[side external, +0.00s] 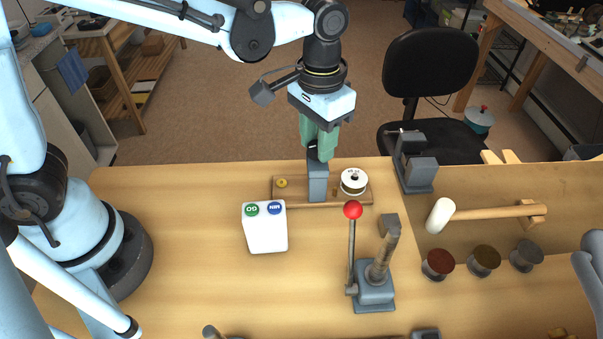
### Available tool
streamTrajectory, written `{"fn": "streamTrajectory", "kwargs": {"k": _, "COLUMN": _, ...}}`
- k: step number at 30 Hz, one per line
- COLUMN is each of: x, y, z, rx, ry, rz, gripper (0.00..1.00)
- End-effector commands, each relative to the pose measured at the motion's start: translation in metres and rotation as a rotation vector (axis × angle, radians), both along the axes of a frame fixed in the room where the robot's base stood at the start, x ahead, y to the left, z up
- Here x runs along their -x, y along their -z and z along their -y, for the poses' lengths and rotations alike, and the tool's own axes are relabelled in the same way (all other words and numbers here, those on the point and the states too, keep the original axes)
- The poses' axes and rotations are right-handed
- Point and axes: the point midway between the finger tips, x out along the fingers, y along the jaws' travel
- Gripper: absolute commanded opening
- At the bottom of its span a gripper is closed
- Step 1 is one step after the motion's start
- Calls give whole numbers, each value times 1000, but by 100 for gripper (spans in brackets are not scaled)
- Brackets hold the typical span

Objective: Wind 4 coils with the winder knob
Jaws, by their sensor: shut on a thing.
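The winder has a wooden base (345,199) with a grey upright block (318,187) at its middle. A white spool (353,188) with a dark centre sits at the base's right end, and a small yellow disc (282,183) at its left end. My gripper (318,154) points down at the top of the grey block. Its green fingers are shut around the winder knob, which is mostly hidden between them. The number of turns on the spool cannot be read here.
A white box (266,231) with green and blue round labels stands in front of the winder. A red-knobbed lever press (374,285) stands front right. A mallet (490,213), several small spools (484,261) and a grey device (418,172) lie right. The table's left front is mostly clear.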

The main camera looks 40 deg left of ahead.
Motion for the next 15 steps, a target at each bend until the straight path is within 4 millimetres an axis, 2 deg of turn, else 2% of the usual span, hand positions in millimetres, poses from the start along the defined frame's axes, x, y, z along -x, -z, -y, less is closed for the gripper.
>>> {"fn": "streamTrajectory", "kwargs": {"k": 8, "x": 0, "y": 0, "z": 0, "rx": 0, "ry": 103, "rz": 0, "gripper": 4}}
{"fn": "streamTrajectory", "kwargs": {"k": 15, "x": 0, "y": 0, "z": 0, "rx": 0, "ry": 294, "rz": 0, "gripper": 4}}
